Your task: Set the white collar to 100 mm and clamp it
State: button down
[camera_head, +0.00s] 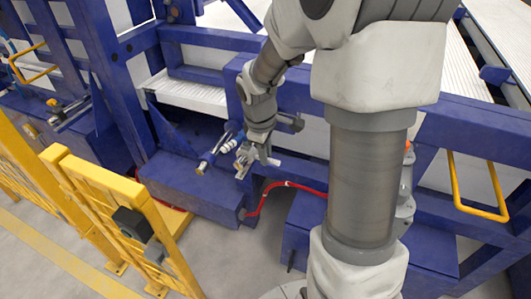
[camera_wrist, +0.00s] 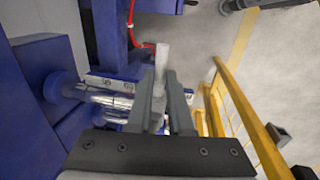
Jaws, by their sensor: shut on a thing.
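In the wrist view my gripper (camera_wrist: 167,82) is shut on a pale grey-white piece (camera_wrist: 161,56), which sticks out past the fingers. Left of the fingers, the shiny metal rod (camera_wrist: 105,98) comes out of a blue mount, with a pale marked strip (camera_wrist: 110,83) alongside it. I cannot tell the white collar apart from the held piece, and the marks are too small to read.
A blue box-shaped beam (camera_head: 185,188) lies below the rod. A red hose (camera_head: 265,195) runs just right of my gripper. A yellow guard fence (camera_head: 110,205) stands at the left front. The grey floor between fence and frame is clear.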

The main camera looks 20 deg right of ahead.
jog(key=shift+w+d+r+p, duration=0.15)
jog(key=shift+w+d+p, duration=0.05)
jog(key=shift+p, duration=0.15)
jog(key=w+d+p, duration=0.2)
jog(key=w+d, duration=0.1)
jog(key=shift+w+d, duration=0.1)
jog(key=c, duration=0.8)
grip_release()
jog(key=shift+c, duration=0.2)
